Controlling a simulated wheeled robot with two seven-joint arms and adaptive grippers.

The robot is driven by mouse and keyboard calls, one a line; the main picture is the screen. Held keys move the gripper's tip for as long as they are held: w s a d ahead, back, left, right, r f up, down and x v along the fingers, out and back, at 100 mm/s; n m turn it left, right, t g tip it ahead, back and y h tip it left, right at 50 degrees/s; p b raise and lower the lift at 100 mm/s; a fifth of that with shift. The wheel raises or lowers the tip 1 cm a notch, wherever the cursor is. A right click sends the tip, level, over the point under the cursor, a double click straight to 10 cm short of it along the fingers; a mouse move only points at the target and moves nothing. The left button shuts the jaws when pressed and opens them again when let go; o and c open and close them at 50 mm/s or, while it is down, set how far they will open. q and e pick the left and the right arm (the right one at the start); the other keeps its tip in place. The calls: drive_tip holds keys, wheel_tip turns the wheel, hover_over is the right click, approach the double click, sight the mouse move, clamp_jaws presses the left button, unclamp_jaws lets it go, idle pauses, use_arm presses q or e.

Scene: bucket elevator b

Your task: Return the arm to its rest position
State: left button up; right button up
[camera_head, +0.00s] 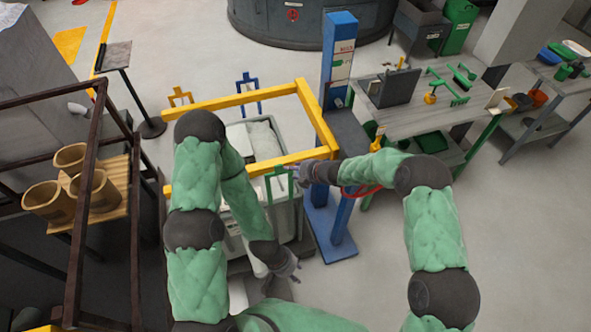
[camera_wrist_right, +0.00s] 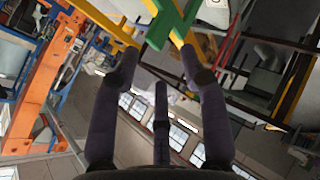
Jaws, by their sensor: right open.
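My right arm comes in from the right in the head view, with its dark gripper (camera_head: 303,172) beside a green bracket (camera_head: 280,184) at the yellow frame. In the right wrist view the right gripper (camera_wrist_right: 152,72) has its fingers spread, with nothing between them. A green piece (camera_wrist_right: 170,24) lies just beyond its fingertips; I cannot tell whether they touch. My left gripper (camera_head: 290,267) hangs low in front of the grey bin, and its fingers are too small to read.
A yellow frame (camera_head: 322,122) surrounds the bin (camera_head: 288,224) close to both arms. A blue post (camera_head: 339,62) stands right of it, before a workbench (camera_head: 440,122). A brown rack (camera_head: 75,235) with several tan pots is at left. Floor at right is clear.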

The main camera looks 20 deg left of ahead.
drive_tip(key=s+d+f+n+g+h+b, duration=0.1)
drive_tip(key=s+d+f+n+h+b, duration=0.1)
drive_tip(key=s+d+f+n+b, duration=0.55)
drive_tip(key=s+d+f+n+g+h+b, duration=0.15)
drive_tip(key=s+d+f+n+b, duration=0.35)
drive_tip(key=f, duration=0.6)
drive_tip(key=s+d+f+n+g+h+b, duration=0.1)
drive_tip(key=s+d+f+n+h+b, duration=0.2)
drive_tip(key=d+f+n, duration=0.55)
drive_tip(key=s+d+f+n+b, duration=0.3)
drive_tip(key=s+f+n+b, duration=0.3)
drive_tip(key=n, duration=0.5)
drive_tip(key=s+d+f+n+y+b, duration=0.1)
drive_tip(key=s+d+f+n+b, duration=0.3)
drive_tip(key=s+n, duration=0.6)
wheel_tip(320, 180, down, 3)
drive_tip(key=s+b, duration=0.1)
drive_tip(key=b, duration=0.2)
drive_tip(key=shift+r+n, duration=0.15)
drive_tip(key=shift+n, duration=0.25)
